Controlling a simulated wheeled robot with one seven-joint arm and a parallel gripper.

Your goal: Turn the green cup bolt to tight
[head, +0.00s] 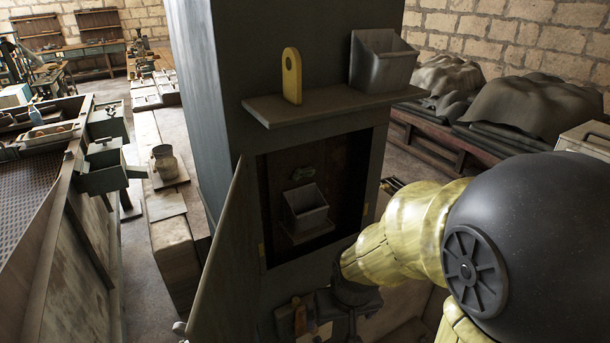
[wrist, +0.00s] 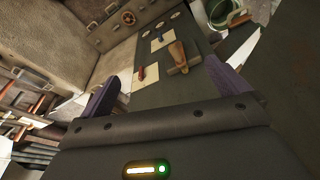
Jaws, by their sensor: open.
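No clearly identifiable green cup bolt shows. A small dark greenish fitting (head: 303,174) sits in the shadowed recess of the tall cabinet (head: 230,60), above a grey bin (head: 306,207); I cannot tell whether it is the bolt. In the wrist view, my gripper (wrist: 165,86) is open, with its two purple fingers wide apart and nothing held between them. It points at a dark panel bearing a wooden-handled tool (wrist: 178,55) and a red-handled tool (wrist: 141,73). In the head view my arm hangs in front of the cabinet's lower right, below the recess.
The cabinet door (head: 218,265) stands open at the recess's left. A shelf (head: 325,103) juts out above it, bearing a yellow holed plate (head: 291,76) and another grey bin (head: 381,62). A green bucket (wrist: 222,14) shows in the wrist view. Benches line the left.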

